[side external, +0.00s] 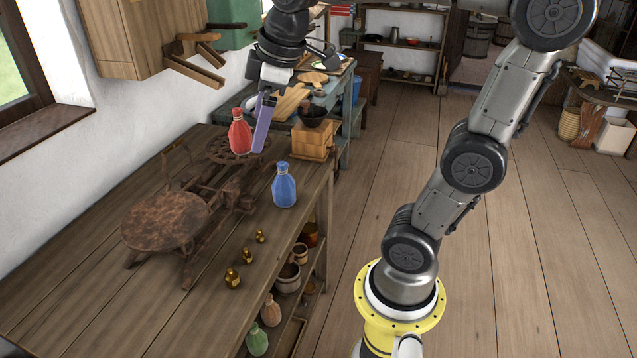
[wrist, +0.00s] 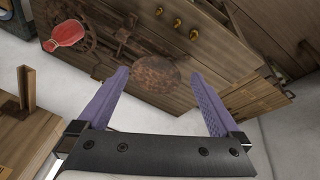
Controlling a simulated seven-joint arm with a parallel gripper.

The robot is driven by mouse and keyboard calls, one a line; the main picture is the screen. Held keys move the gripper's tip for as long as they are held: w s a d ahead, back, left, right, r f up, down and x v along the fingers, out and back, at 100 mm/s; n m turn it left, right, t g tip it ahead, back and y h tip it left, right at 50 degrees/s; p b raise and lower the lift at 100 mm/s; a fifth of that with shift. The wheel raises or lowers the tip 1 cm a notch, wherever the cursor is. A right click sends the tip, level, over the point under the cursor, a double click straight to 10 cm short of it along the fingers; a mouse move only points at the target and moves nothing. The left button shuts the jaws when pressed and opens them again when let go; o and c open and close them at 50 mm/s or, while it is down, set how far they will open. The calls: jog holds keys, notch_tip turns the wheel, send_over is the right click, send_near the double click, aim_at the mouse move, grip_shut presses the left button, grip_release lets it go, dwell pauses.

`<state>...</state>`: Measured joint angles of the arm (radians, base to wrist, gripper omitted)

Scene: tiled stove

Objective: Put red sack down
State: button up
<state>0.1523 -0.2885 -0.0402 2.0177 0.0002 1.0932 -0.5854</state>
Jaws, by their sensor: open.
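The red sack (side external: 240,135) stands upright on the far round plate (side external: 262,147) of a rusty balance scale on the wooden workbench. It also shows at the upper left of the wrist view (wrist: 67,33), outside the fingers. My gripper (side external: 262,122) has purple fingers and is beside the red sack, above the bench's far end. In the wrist view my gripper (wrist: 160,88) is open, with nothing between its fingers. The scale's near round plate (side external: 165,220) is empty; it appears beyond the fingertips in the wrist view (wrist: 156,75).
A blue sack (side external: 284,186) stands on the bench near its right edge. Several small brass weights (side external: 233,278) are in front of it. A wooden box (side external: 313,141) with a dark bowl (side external: 313,116) is beyond the bench. A wall cupboard (side external: 140,35) hangs at upper left.

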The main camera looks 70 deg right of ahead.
jog(key=s+a+f+m+t, duration=0.1)
jog(key=s+a+f+m, duration=0.3)
jog(key=s+f, duration=0.3)
jog(key=s+m, duration=0.1)
jog(key=s, duration=0.3)
jog(key=shift+s+a+f+y, duration=0.15)
jog(key=shift+s+f+y, duration=0.15)
jog(key=shift+s+f, duration=0.1)
